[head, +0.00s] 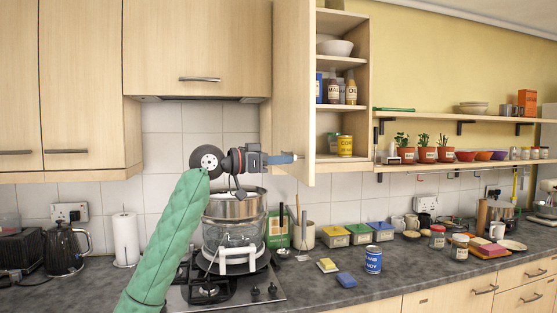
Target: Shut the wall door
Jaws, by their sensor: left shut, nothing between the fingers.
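The wall door (294,80) is a pale wood cabinet door. It stands open, swung out toward me at the left side of the open wall cabinet (363,70). The cabinet's shelves and contents show to the right of the door. My left gripper (291,158) comes in from the left on a green-sleeved arm. It is shut and empty, and its fingertips overlap the lower part of the door's face in the picture. I cannot tell whether they touch it. My right gripper is not in view.
The cabinet holds a white bowl (335,47), several jars and a yellow tin (345,146). A steel pot (233,205) stands on the hob below my gripper. A potted-plant shelf (460,163) lies to the right.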

